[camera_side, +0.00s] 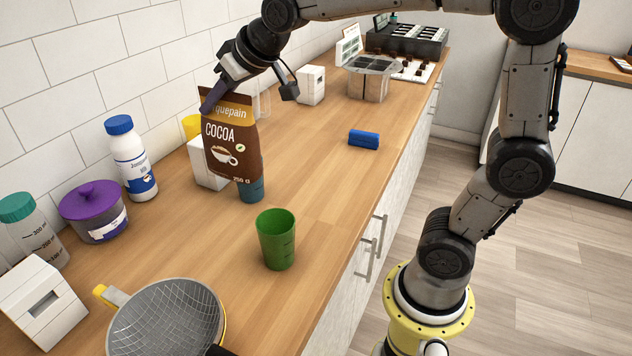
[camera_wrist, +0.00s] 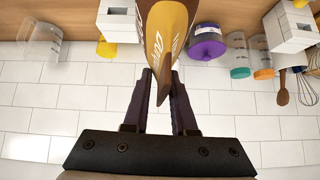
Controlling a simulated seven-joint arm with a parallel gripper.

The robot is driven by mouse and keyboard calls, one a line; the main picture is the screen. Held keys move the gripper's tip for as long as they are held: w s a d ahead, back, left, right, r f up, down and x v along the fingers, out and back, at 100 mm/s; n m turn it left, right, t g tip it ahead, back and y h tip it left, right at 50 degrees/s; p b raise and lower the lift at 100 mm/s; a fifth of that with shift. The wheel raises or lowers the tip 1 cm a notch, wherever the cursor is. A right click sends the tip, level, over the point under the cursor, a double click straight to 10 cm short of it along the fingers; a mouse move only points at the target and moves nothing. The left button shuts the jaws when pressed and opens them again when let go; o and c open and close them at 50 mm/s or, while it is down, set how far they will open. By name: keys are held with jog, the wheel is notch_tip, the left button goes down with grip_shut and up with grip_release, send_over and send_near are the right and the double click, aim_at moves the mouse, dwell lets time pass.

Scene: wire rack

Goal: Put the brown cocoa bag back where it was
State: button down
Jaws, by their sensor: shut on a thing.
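The brown cocoa bag (camera_side: 231,145) is upright in the side view, with its "COCOA" label and cup picture facing the camera. My gripper (camera_side: 211,98) is shut on its top edge at the upper left. In the wrist view the bag (camera_wrist: 163,40) reaches down between the two fingers of my gripper (camera_wrist: 162,85). The bag hangs in front of a white box and a blue-teal cup (camera_side: 251,190), covering parts of both. I cannot tell how far its bottom is above the counter.
A green cup (camera_side: 277,240), a wire-mesh pan (camera_side: 168,318), a purple-lidded pot (camera_side: 95,212) and a blue-capped bottle (camera_side: 132,160) stand around the near counter (camera_side: 325,200). A blue block (camera_side: 364,139) lies towards the right edge. Tiled wall (camera_side: 60,60) runs along the left.

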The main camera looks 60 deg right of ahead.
notch_tip(320, 180, up, 5)
jog(key=shift+d+r, duration=0.1)
jog(key=shift+d, duration=0.05)
jog(key=s+d+m+g+h, duration=0.2)
jog(key=s+d+m+h, duration=0.55)
jog(key=s+d, duration=1.2)
jog(key=w+d+f, duration=0.4)
jog(key=w+f, duration=0.1)
jog(key=f, duration=0.4)
jog(key=w+d+f+m+y, duration=0.1)
jog(key=w+d+f, duration=0.2)
jog(key=f, duration=0.6)
jog(key=shift+w+d+f, duration=0.15)
jog(key=shift+w+d, duration=0.2)
jog(key=shift+w, duration=1)
jog(key=shift+f, duration=0.1)
